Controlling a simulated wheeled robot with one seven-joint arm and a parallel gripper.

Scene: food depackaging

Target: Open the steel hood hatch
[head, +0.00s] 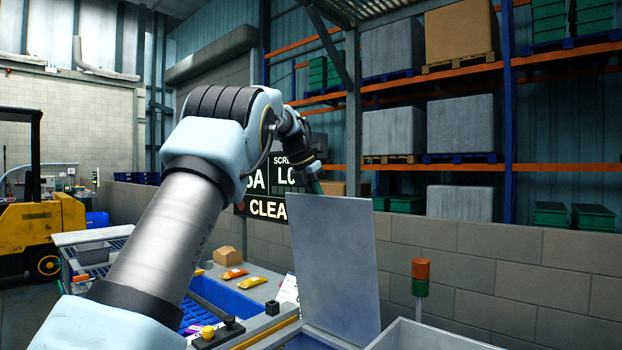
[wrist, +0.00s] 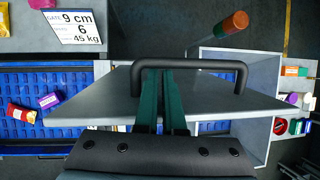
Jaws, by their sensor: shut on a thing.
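The steel hood hatch (head: 335,265) is a flat grey plate that stands raised, nearly upright, at the right of centre in the head view. In the wrist view the hatch (wrist: 230,107) spreads behind my gripper, with a black bar handle (wrist: 215,64) along its edge. In the head view my arm reaches over to the hatch's top edge, and the fingers and handle are mostly hidden there.
A blue conveyor (head: 225,297) with food packs beside it lies left of the hatch. A grey bin (head: 430,335) is at the right. A signal lamp (head: 420,275) with a red-orange top stands close to the hatch's right side. A block wall runs behind.

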